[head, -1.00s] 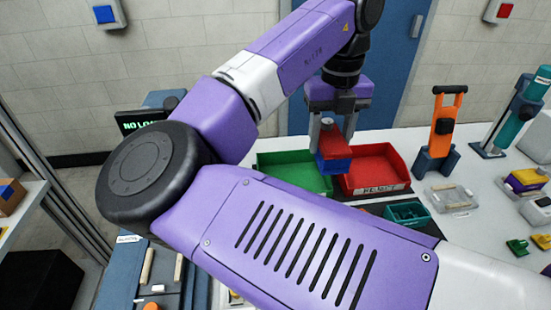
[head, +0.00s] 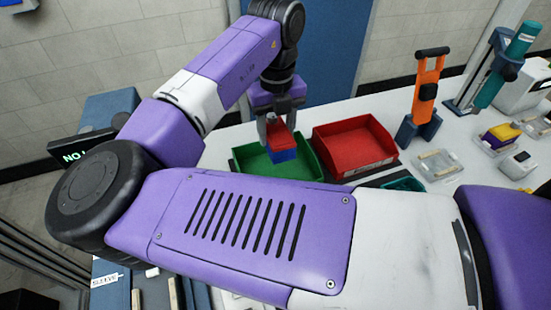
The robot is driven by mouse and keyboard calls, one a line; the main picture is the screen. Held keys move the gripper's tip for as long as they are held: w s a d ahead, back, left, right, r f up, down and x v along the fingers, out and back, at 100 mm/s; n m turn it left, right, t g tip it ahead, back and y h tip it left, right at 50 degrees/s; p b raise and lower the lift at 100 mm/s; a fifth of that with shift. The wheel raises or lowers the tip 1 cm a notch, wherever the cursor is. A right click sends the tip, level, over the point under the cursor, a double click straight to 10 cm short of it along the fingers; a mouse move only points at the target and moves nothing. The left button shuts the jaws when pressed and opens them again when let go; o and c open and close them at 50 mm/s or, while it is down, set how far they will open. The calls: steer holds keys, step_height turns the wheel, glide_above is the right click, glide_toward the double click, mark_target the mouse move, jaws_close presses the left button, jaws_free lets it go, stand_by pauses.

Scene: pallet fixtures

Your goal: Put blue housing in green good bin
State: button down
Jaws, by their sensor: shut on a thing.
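My gripper (head: 281,124) is shut on the blue housing (head: 284,155), which has a red top part (head: 281,133) between the fingers. It holds the housing over the right part of the green bin (head: 249,158). The housing hides part of the bin's inside. From this view I cannot tell how high the housing is above the bin floor. The red bin (head: 338,127) stands right of the green bin and looks empty.
An orange and blue upright fixture (head: 425,95) stands right of the red bin. A teal tool on a stand (head: 505,68) and a yellow and purple part (head: 500,135) are farther right. A teal tray (head: 402,183) is partly hidden by my arm.

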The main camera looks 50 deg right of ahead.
step_height(320, 180, down, 10)
steer(key=shift+f+p, duration=0.1)
steer(key=shift+p, duration=0.3)
steer(key=shift+f, duration=0.1)
steer(key=shift+f, duration=0.1)
steer(key=c, duration=0.6)
jaws_free()
steer(key=shift+c, duration=0.2)
step_height(320, 180, up, 12)
steer(key=shift+r+b, duration=0.25)
steer(key=shift+b, duration=0.25)
steer(key=shift+s, duration=0.1)
